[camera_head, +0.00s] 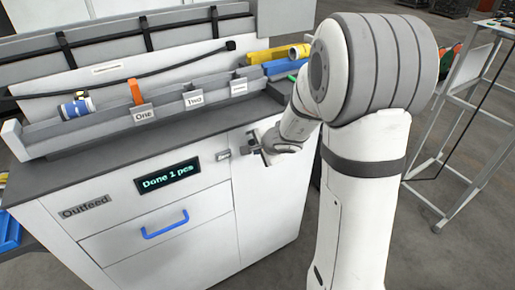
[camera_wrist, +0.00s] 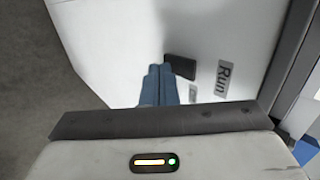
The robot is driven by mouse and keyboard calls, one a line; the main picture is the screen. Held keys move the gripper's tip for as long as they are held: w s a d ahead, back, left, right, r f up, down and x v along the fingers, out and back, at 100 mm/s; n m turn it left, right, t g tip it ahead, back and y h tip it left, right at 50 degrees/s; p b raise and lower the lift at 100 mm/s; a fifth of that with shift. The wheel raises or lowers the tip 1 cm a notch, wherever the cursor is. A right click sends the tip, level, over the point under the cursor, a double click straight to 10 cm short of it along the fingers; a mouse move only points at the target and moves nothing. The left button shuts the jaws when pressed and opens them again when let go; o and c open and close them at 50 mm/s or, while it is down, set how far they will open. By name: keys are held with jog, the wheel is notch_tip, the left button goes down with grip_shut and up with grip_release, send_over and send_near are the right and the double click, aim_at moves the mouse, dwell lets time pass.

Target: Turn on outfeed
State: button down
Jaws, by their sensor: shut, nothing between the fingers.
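The outfeed cabinet (camera_head: 265,215) is white with a dark top. It carries an "Outfeed" label (camera_head: 86,207) and a lit display (camera_head: 168,176) reading "Done 1 pcs". My gripper (camera_head: 257,148) is at the upper part of the cabinet's right front panel. In the wrist view its blue fingers (camera_wrist: 160,69) are together and empty. A small black part (camera_wrist: 180,66) on the white panel is right by the fingertips; I cannot tell whether they touch. A "Run" label (camera_wrist: 223,78) is to its right, with a smaller label (camera_wrist: 193,93) between, partly unreadable.
A drawer with a blue handle (camera_head: 165,224) is at the cabinet's left. A grey rail (camera_head: 90,132) with tags "One" and "Two" runs along the top. A small grey fitting (camera_head: 222,154) is left of my gripper. A metal frame stands at far right.

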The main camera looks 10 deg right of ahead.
jog(key=shift+w, duration=0.25)
jog(key=shift+f, duration=0.15)
jog(key=shift+w+a+b, duration=0.1)
jog(key=shift+b, duration=0.8)
jog(key=shift+r, duration=0.2)
jog(key=shift+r+p, duration=0.55)
jog(key=shift+r, duration=0.2)
